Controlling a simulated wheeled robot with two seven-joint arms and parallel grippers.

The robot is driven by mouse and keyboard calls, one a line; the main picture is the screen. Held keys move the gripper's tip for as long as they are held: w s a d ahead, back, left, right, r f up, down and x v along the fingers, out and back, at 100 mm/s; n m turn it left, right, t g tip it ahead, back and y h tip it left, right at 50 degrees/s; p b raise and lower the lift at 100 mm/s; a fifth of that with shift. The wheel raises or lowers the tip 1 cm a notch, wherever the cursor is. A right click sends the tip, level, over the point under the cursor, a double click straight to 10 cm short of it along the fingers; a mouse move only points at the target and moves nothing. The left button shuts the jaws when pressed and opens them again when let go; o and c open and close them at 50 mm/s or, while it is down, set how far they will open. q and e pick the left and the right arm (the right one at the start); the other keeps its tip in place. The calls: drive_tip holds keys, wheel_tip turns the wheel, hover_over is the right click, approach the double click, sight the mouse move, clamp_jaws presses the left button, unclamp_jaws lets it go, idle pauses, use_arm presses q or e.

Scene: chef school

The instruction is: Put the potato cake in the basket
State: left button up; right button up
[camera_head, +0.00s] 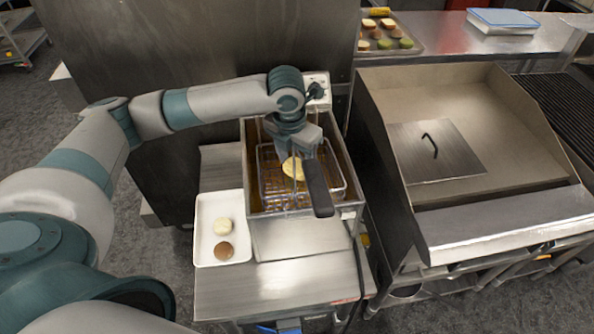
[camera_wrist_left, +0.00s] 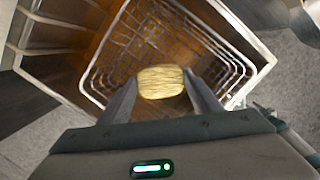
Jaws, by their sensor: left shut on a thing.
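A yellowish potato cake (camera_head: 294,168) is between the fingers of my left gripper (camera_head: 296,160), over the wire fryer basket (camera_head: 337,187). In the left wrist view the potato cake (camera_wrist_left: 161,82) sits between both fingertips of my left gripper (camera_wrist_left: 162,95), with the wire basket (camera_wrist_left: 243,75) around and below it. The gripper is shut on the cake. How far the cake is above the basket floor is hard to tell. The basket sits in the metal fryer and its dark handle (camera_head: 318,188) points toward the front. My right gripper is not in view.
A white tray (camera_head: 206,215) left of the fryer holds a pale round item (camera_head: 224,228) and a brown one (camera_head: 224,251). A tray of several small cakes (camera_head: 418,47) lies at the back.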

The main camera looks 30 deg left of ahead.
sight(297, 171)
use_arm(q)
wheel_tip(297, 171, down, 3)
drive_tip(key=shift+f+p, duration=0.2)
drive_tip(key=shift+p, duration=0.3)
drive_tip(key=shift+f, duration=0.2)
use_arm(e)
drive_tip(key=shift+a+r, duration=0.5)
use_arm(q)
drive_tip(key=shift+f, duration=0.55)
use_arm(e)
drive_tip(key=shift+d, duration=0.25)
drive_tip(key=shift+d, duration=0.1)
use_arm(q)
drive_tip(key=o, duration=1.1)
